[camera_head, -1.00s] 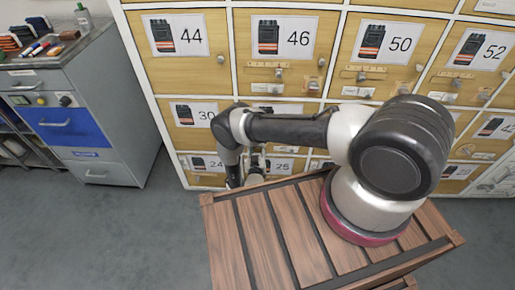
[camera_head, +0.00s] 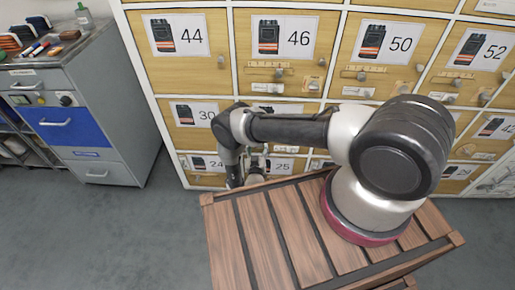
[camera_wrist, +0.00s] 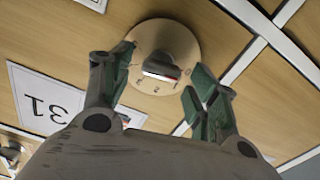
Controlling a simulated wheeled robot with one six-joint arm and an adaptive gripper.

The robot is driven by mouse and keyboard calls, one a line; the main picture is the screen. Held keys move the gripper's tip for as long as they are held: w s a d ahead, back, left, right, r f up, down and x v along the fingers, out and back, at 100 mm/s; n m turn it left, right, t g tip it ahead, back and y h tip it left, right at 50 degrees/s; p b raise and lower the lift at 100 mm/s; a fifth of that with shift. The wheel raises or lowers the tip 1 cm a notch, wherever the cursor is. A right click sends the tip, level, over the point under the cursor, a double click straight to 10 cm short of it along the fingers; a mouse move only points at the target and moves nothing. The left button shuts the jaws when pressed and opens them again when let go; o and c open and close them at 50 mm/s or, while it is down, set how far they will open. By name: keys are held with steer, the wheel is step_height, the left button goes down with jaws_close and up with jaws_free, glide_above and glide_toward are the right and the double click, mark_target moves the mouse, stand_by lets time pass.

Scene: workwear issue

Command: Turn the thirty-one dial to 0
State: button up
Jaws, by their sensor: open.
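The dial (camera_wrist: 165,42) is a round cream plate on a wooden locker door in the wrist view. A grey knob (camera_wrist: 160,66) with a light and red-marked end stands at its middle. Small marks ring the plate; a 2 is legible below the knob. The knob's marked end points to the right in the picture. A label reading 31 (camera_wrist: 45,101) shows upside down to the left. My gripper (camera_wrist: 160,68) is open, its green-padded fingers on either side of the knob. I cannot tell whether they touch it. In the head view my arm hides the dial.
Numbered wooden lockers (camera_head: 300,75) fill the wall, with small knobs and fittings on their fronts. A slatted wooden surface (camera_head: 265,235) lies under my arm. A grey cabinet (camera_head: 105,120) with a blue drawer stands at the left. Grey floor is free between.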

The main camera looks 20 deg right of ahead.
steer(key=v, duration=1.2)
